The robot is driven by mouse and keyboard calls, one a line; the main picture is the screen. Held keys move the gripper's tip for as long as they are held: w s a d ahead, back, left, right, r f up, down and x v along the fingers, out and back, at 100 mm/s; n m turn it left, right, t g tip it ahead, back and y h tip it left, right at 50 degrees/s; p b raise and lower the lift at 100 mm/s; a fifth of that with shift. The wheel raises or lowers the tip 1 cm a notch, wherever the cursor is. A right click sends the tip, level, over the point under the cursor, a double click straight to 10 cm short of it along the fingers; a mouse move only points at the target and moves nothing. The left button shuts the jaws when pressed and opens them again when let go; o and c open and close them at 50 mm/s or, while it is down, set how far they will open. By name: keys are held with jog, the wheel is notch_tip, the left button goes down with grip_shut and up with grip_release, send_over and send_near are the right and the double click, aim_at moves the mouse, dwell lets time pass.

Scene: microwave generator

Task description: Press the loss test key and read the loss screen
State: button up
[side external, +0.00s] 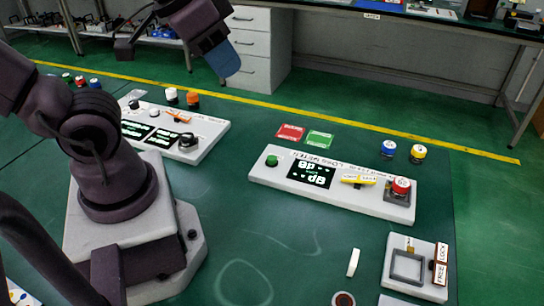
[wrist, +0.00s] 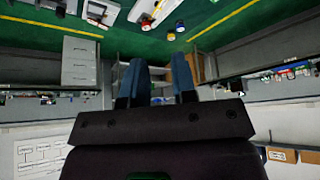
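The loss meter (side external: 335,185) is a white slab on the green table, its lettering upside down in the side view. Its black screen (side external: 311,174) shows large white characters, upside down, seemingly "dB" with other marks. A green button (side external: 272,160) sits left of the screen. A yellow label or switch (side external: 358,180) and a red-topped button (side external: 401,185) on a grey plate sit to the right. I cannot tell which is the loss test key. My gripper (side external: 226,66) is high above and behind the meter, touching nothing. Its blue fingers are apart and empty in the wrist view (wrist: 162,75).
A second white panel (side external: 205,140) with screens and knobs stands left. Red (side external: 291,132) and green (side external: 320,139) cards lie behind the meter. Blue (side external: 388,148) and yellow (side external: 417,153) pieces stand back right. A lock box (side external: 428,255) sits front right.

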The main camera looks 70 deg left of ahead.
grip_shut()
dwell(1.4)
